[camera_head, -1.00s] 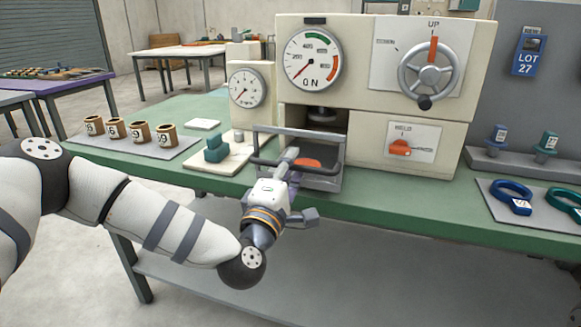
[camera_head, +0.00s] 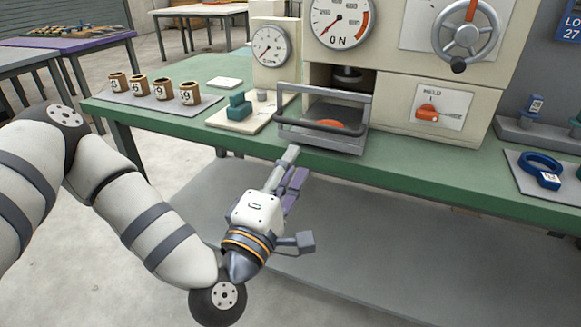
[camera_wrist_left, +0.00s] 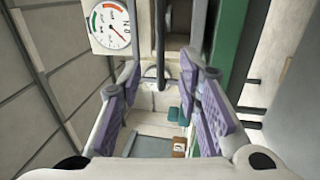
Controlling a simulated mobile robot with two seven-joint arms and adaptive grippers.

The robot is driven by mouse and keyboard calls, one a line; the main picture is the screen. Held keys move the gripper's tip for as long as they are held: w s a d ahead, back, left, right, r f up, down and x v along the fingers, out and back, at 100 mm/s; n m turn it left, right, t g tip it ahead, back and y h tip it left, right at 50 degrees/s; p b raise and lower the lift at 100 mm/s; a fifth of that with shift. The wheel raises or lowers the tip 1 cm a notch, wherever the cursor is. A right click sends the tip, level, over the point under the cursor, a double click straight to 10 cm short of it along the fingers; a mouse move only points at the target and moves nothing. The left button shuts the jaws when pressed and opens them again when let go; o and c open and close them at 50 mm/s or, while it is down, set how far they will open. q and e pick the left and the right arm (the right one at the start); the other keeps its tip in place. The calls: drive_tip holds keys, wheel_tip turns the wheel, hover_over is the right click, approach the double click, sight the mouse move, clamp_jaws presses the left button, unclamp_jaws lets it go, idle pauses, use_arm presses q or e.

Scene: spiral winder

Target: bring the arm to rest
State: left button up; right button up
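My left arm comes in from the left in the head view. Its gripper (camera_head: 292,166) is in front of the green bench's front edge, below and apart from the dark handle of the wire-sided tray (camera_head: 358,140). In the left wrist view the two purple-padded fingers (camera_wrist_left: 160,75) stand wide apart with nothing gripped between them. My right gripper is in neither view.
The green bench (camera_head: 405,172) carries a cream machine with gauges (camera_head: 268,45) and a handwheel (camera_head: 466,32). Several tan cups (camera_head: 163,90) stand at left on a grey mat. A blue ring (camera_head: 541,168) lies at right. The floor before the bench is free.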

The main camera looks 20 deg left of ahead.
use_arm(q)
drive_tip(key=s+d+f+m+g+h+p, duration=0.1)
drive_tip(key=s+d+f+m+g+h, duration=0.15)
drive_tip(key=s+f+m+g, duration=0.65)
drive_tip(key=s+d+f+m+g+h+p, duration=0.1)
drive_tip(key=s+d+f+m+g+h, duration=0.25)
drive_tip(key=s+f, duration=1)
drive_tip(key=s+a+f+m+g+y, duration=0.2)
drive_tip(key=s+a+g, duration=0.3)
drive_tip(key=s, duration=0.4)
drive_tip(key=s+a+f+m+g+y, duration=0.2)
drive_tip(key=s+a+f+g+y, duration=0.2)
drive_tip(key=s+a, duration=0.3)
drive_tip(key=shift+s+f+m+g+y, duration=0.4)
drive_tip(key=shift+s+g, duration=0.15)
drive_tip(key=shift+s, duration=0.65)
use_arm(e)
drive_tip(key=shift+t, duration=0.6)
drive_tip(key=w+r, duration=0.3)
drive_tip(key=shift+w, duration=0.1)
